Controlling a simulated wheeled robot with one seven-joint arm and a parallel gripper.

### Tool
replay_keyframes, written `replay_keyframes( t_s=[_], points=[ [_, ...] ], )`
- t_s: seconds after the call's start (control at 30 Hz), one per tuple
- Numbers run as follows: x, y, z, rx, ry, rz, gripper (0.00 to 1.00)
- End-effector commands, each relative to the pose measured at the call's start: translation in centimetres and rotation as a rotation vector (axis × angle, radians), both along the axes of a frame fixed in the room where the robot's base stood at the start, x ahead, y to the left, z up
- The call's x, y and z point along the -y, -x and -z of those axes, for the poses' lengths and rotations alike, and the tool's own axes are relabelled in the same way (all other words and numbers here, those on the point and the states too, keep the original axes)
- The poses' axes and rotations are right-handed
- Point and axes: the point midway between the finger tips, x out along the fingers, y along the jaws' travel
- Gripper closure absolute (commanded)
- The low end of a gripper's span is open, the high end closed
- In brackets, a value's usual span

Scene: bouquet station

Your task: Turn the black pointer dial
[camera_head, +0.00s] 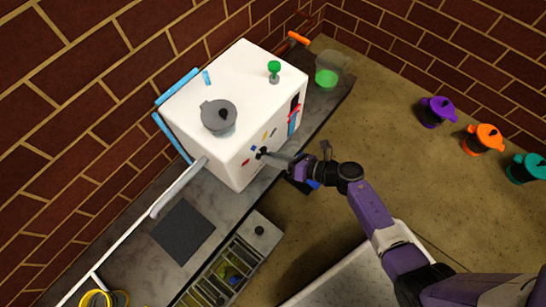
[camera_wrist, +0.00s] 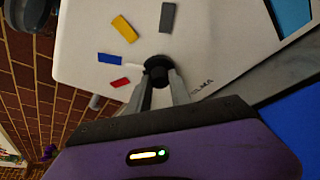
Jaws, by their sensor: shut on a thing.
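The black pointer dial (camera_wrist: 157,68) sits on the front face of a white box-shaped machine (camera_head: 245,92). Coloured marks in red, yellow, blue and grey are arranged around it in the wrist view. My gripper (camera_wrist: 158,85) is shut on the dial, with one finger on each side of it. In the head view my gripper (camera_head: 268,154) reaches the machine's front face from the right, and its fingers hide most of the dial.
The machine stands on a grey counter (camera_head: 180,232). On its top are a grey lidded part (camera_head: 218,117) and a green knob (camera_head: 274,70). A container with green content (camera_head: 328,70) stands behind it. A compartment tray (camera_head: 225,275) is at the front. Purple, orange and teal lidded cups stand far right.

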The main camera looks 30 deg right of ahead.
Motion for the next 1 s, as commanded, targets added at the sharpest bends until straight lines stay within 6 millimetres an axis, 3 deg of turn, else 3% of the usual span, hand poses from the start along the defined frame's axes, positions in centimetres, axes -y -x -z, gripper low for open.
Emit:
replay_keyframes(
  t_s=[0.03, 0.13, 0.53, 1.0],
  points=[
    [0.0, 0.0, 0.0, 0.0, 0.001, 0.001, 0.72],
    [0.0, 0.0, 0.0, 0.0, 0.001, 0.0, 0.54],
    [0.4, 0.5, -0.2, -0.001, 0.002, 0.0, 0.54],
    [3.7, 5.8, -2.2, -0.001, 0.002, 0.0, 0.54]
  ],
)
